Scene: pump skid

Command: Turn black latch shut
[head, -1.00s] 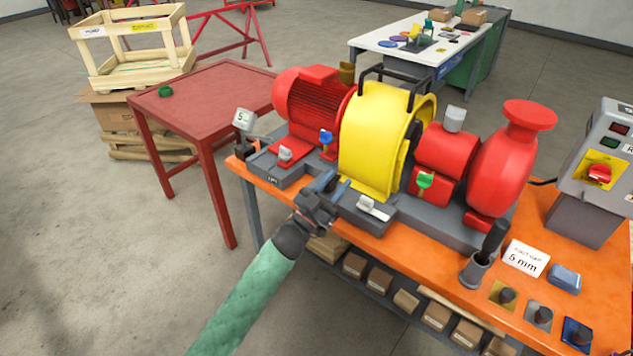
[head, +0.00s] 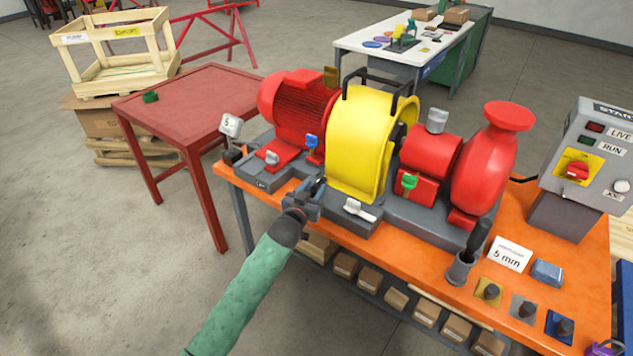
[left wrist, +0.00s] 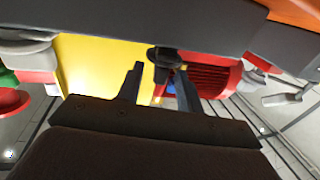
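The black latch (left wrist: 163,56) shows in the left wrist view as a dark knob with a short lever, on the edge of the grey skid base (left wrist: 180,30). My left gripper (left wrist: 160,82) is open, with one finger on each side of the latch's lever; I cannot tell whether they touch it. In the head view my left gripper (head: 318,186) is at the front of the skid base, below the yellow guard (head: 357,150), and hides the latch. The latch's angle is hard to read. My right gripper is not in view.
A red motor (head: 298,112) stands left of the guard, and a red pump (head: 487,165) to the right. A white-handled latch (head: 358,209) lies close right of my gripper. A control box (head: 585,165) stands on the orange bench (head: 405,262).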

